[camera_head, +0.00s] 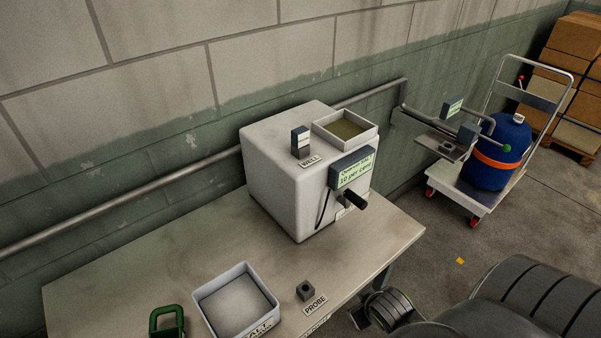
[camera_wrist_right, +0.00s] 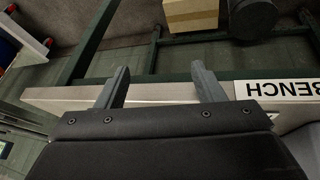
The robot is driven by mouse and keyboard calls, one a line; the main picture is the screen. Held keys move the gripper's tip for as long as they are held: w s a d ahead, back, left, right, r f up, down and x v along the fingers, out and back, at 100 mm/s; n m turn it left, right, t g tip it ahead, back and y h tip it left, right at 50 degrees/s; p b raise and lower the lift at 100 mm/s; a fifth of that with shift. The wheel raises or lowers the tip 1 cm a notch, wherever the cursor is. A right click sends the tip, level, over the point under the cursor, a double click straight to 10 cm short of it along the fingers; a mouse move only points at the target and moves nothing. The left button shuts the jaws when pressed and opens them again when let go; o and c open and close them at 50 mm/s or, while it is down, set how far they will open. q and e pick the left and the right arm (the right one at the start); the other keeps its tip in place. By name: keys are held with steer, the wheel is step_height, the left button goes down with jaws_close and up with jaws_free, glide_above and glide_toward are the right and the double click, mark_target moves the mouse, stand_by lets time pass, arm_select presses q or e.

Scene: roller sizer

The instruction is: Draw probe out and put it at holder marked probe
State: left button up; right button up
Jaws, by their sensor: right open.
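A pale box-shaped machine (camera_head: 290,185) stands on the bench (camera_head: 190,240). A small dark upright piece with a light band (camera_head: 300,141) stands on its top, beside the WELL label (camera_head: 309,161); I cannot tell whether this is the probe or its housing. The holder is a small dark block with a hole in its top (camera_head: 305,290), behind the PROBE label (camera_head: 314,305) near the bench front; it looks empty. My right gripper (camera_wrist_right: 160,88) is open and empty, its fingers over the bench's front edge in the right wrist view. My left gripper is not in view.
A square tray (camera_head: 346,130) sits on the machine's top; a display (camera_head: 352,168) and dark handle (camera_head: 354,200) stick out in front. A grey bin (camera_head: 235,300) and green handled object (camera_head: 166,322) stand at the bench front. A trolley (camera_head: 470,185) carries a blue tank (camera_head: 502,155).

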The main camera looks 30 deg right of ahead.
step_height(320, 180, up, 11)
steer(key=w+t+p, duration=0.1)
steer(key=p, duration=0.1)
steer(key=n+t+y, duration=0.2)
steer(key=t+y, duration=0.2)
steer(key=t, duration=0.4)
glide_toward(304, 140)
steer(key=s, duration=0.4)
steer(key=x, duration=1.2)
steer(key=shift+w+d+r, duration=0.1)
steer(key=shift+d+r, duration=0.1)
steer(key=shift+r, duration=0.15)
steer(key=shift+w+p, duration=0.45)
steer(key=p+x, duration=0.1)
steer(key=x, duration=0.2)
steer(key=shift+w+r, duration=0.15)
steer(key=shift+r, duration=0.05)
steer(key=shift+w+a+f, duration=0.1)
steer(key=shift+w+f, duration=0.2)
steer(key=shift+w, duration=0.25)
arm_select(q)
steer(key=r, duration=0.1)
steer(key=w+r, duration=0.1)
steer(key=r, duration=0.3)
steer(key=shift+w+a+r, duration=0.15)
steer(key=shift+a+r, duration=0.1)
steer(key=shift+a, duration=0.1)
